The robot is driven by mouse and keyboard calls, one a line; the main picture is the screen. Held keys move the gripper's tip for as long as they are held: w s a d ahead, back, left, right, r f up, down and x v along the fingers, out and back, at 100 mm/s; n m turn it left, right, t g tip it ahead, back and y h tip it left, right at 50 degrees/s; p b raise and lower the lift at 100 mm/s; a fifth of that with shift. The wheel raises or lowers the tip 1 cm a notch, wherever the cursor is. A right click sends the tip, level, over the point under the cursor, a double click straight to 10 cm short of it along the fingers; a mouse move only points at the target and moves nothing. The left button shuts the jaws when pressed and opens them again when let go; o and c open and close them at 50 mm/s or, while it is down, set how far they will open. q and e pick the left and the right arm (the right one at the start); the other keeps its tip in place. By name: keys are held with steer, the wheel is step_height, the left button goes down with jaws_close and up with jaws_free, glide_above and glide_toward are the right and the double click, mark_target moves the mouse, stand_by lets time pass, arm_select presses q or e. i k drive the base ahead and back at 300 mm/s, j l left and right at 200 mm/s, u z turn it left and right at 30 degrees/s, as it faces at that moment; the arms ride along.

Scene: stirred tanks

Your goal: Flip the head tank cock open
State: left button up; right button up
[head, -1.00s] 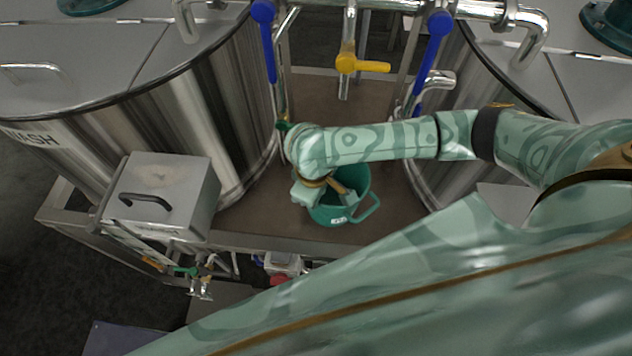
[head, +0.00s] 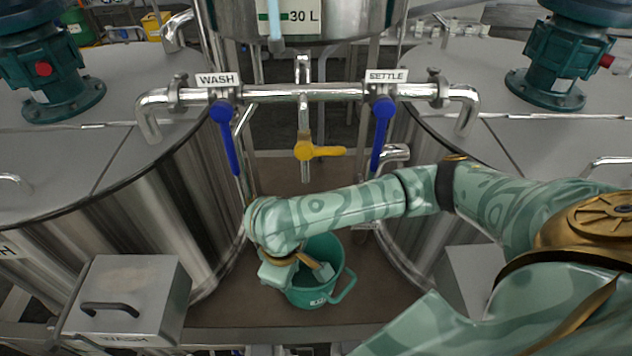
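The head tank (head: 345,22), a steel vessel marked 30 L, shows at the top middle. Below it a horizontal pipe runs across, and a short vertical pipe hangs from its middle. A cock with a yellow lever (head: 322,151) sits on that vertical pipe; the lever points right, crosswise to the pipe. No label marks it as the head tank cock. My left gripper is out of view.
Blue levers hang down under the WASH (head: 225,135) and SETTLE (head: 381,132) signs. Large steel tanks stand left (head: 150,215) and right (head: 440,190). A grey box (head: 128,290) stands front left. My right forearm crosses below the yellow lever.

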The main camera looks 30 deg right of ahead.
mark_target(303, 150)
steer(key=k+j, duration=0.75)
steer(key=k, duration=0.05)
